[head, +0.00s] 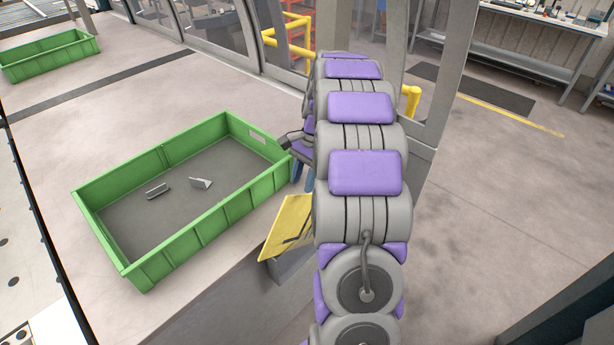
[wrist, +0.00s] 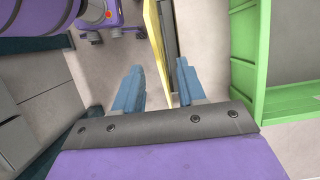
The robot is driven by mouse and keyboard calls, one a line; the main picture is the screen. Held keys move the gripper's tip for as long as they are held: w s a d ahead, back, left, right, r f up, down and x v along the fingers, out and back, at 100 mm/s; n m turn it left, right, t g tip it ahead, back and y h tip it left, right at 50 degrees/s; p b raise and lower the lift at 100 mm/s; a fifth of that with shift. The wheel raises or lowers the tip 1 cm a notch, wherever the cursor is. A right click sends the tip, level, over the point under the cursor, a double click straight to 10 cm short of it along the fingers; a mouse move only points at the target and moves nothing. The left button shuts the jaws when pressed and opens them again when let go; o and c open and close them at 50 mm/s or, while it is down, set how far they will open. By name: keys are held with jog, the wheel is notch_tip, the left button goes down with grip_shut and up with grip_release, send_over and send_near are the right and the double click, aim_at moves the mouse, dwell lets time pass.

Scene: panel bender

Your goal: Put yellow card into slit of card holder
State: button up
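The yellow card (head: 287,225) stands tilted at the table's edge, to the right of the green crate, partly hidden by my arm. A grey card holder (head: 285,268) shows at its lower end; I cannot tell whether the card sits in the slit. In the wrist view the card (wrist: 154,40) is seen nearly edge-on, with a grey strip, likely the holder (wrist: 170,35), along its right. My gripper (wrist: 160,68) is open, its blue fingers apart, and the card's near end shows in the gap between them. In the head view the gripper (head: 301,176) is mostly behind my arm.
A green crate (head: 195,239) with two small metal parts stands on the table, close to the gripper; its wall (wrist: 242,75) shows at right in the wrist view. Another green crate (head: 48,58) is at far left. Yellow railing (head: 288,38) stands behind glass. Open floor lies right.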

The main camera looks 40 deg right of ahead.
jog(key=shift+a, duration=0.2)
jog(key=p+v, duration=0.4)
jog(key=v, duration=1.3)
jog(key=shift+w+a+r+p, duration=0.15)
jog(key=shift+a+r+p, duration=0.1)
jog(key=shift+a+p, duration=0.1)
jog(key=shift+d, duration=0.15)
